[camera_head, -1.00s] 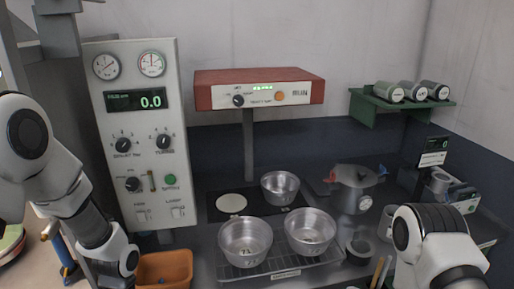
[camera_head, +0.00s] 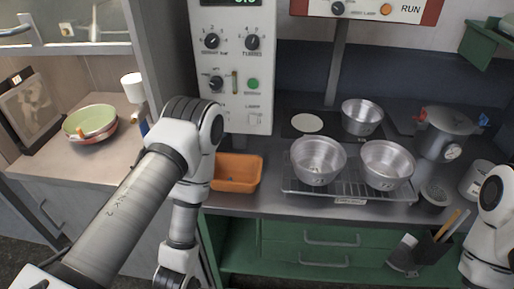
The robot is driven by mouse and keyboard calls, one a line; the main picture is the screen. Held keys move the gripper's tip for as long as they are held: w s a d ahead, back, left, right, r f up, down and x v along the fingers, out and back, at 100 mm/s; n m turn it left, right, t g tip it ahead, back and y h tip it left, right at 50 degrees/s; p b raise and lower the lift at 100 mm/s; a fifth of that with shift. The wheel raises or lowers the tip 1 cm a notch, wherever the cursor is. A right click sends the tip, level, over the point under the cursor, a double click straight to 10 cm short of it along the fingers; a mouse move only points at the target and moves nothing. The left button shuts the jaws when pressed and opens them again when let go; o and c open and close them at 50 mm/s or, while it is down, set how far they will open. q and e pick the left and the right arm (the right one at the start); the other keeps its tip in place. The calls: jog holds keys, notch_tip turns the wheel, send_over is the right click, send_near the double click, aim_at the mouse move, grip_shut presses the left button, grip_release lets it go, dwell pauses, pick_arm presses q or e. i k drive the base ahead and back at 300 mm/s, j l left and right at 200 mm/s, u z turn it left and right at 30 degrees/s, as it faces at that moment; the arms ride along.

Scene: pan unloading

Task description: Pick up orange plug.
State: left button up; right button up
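No orange plug can be made out for certain. A small orange piece (camera_head: 82,132) shows at the green and red bowls (camera_head: 92,117) on the left wooden counter, too small to identify. An orange bin (camera_head: 237,174) stands on the grey bench below the white control panel, behind my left arm; its inside is only partly visible. My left arm crosses the left middle of the view and runs out at the bottom edge, and its gripper is not visible. My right arm shows only at the right edge, and its gripper is out of view.
Two metal pans (camera_head: 317,161) (camera_head: 387,165) stand on a wire rack (camera_head: 347,191), with a third pan (camera_head: 361,117) behind. A lidded pot (camera_head: 445,135) stands to the right. Green drawers (camera_head: 320,240) lie under the bench. A black holder with tools (camera_head: 431,248) is at lower right.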

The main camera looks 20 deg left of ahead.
aim_at(79, 130)
jog(key=j+u, duration=0.95)
jog(key=i+j+u, duration=0.15)
jog(key=j+u, duration=0.15)
jog(key=u, duration=0.2)
jog(key=i+j+z, duration=0.2)
jog(key=z, duration=0.25)
